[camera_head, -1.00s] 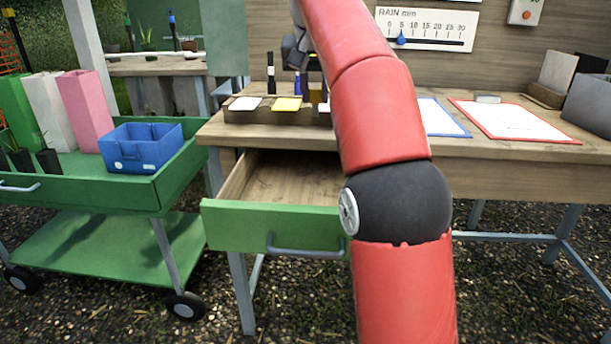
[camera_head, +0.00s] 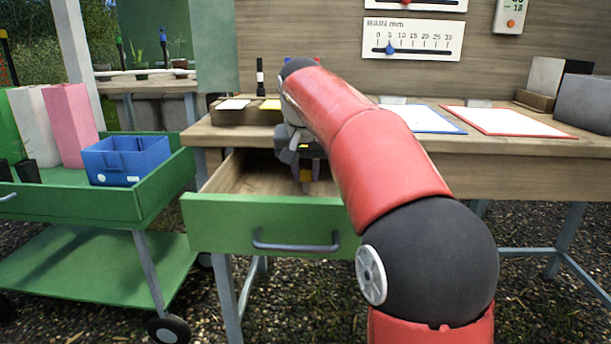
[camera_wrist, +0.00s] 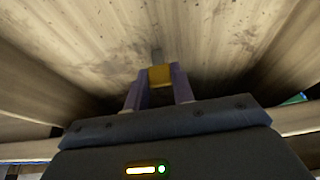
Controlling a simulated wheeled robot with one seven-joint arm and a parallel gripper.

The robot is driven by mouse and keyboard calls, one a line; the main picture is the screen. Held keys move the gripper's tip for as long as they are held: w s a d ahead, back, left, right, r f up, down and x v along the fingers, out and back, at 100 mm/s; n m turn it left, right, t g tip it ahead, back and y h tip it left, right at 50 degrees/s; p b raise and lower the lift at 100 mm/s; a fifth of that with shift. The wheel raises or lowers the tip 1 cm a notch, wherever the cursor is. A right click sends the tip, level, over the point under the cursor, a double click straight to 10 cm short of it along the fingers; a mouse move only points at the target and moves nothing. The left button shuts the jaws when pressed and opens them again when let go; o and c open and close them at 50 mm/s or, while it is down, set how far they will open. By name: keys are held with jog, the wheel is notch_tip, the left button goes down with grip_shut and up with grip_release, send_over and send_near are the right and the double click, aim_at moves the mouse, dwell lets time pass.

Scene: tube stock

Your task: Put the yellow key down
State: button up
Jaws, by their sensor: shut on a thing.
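The yellow key (camera_wrist: 159,75) is between the two purple fingers of my gripper (camera_wrist: 158,90) in the wrist view. The fingers are shut on its yellow part, and a greyish narrow part shows beyond it. In the head view my gripper (camera_head: 306,178) points down into the open drawer (camera_head: 220,222) with the green front. The key is not clearly seen there. In the wrist view the drawer's wooden floor (camera_wrist: 95,45) lies beyond the key. I cannot tell whether the key touches it.
The wooden bench (camera_head: 530,155) bears a blue-edged sheet (camera_head: 425,120), a red-edged sheet (camera_head: 508,121) and a tray with cards (camera_head: 226,115). A green cart (camera_head: 150,200) with a blue bin (camera_head: 127,160) stands at the left. The visible drawer floor looks bare.

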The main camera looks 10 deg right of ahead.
jog(key=shift+f, duration=0.15)
jog(key=o, duration=1)
jog(key=shift+c, duration=0.2)
jog(key=p+v, duration=0.3)
jog(key=v, duration=0.9)
jog(key=shift+s, duration=0.1)
